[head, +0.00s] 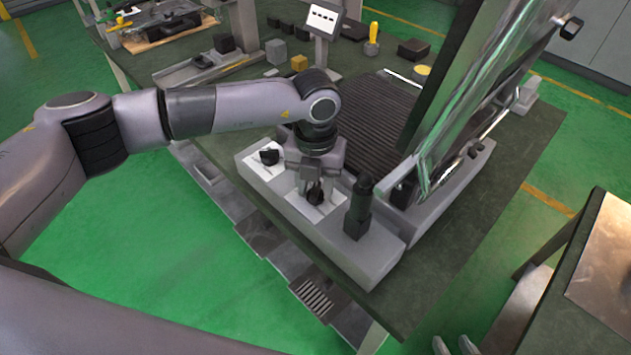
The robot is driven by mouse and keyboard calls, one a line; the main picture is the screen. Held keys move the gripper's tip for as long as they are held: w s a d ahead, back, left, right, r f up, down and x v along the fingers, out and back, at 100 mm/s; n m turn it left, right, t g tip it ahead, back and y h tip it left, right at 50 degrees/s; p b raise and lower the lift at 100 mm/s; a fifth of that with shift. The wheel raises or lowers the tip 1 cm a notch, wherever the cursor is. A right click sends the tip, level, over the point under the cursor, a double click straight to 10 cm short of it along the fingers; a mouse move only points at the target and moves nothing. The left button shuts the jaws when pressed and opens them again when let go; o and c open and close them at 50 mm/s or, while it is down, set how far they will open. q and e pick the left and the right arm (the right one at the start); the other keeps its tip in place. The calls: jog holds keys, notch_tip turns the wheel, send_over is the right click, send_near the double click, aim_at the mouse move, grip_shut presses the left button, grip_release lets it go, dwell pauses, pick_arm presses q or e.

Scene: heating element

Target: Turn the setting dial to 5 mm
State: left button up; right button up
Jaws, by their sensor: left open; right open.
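The heating machine stands on the table with a light grey control box (330,232) along its front. Two black dials sit on white scale plates on this box. The left dial (269,157) is uncovered. The right dial (315,195) is under my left gripper (312,188), which points down with its fingers open around or just above this dial. I cannot tell whether the fingers touch it. The scale marks are too small to read, and which dial is the setting dial is not legible. My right gripper is not in view; only a grey arm link shows at the bottom left.
A black upright handle (358,208) stands on the box right of the dials. A raised, tilted metal plate (470,90) rises at the right over the ribbed black bed (372,125). A small display (323,20), blocks and a yellow-handled tool (372,38) stand behind.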

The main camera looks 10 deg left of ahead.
pick_arm(q)
grip_shut()
jog(key=n+b, duration=0.1)
jog(key=n, duration=0.7)
jog(key=shift+b, duration=0.4)
jog(key=n, duration=0.9)
jog(key=shift+n, duration=0.3)
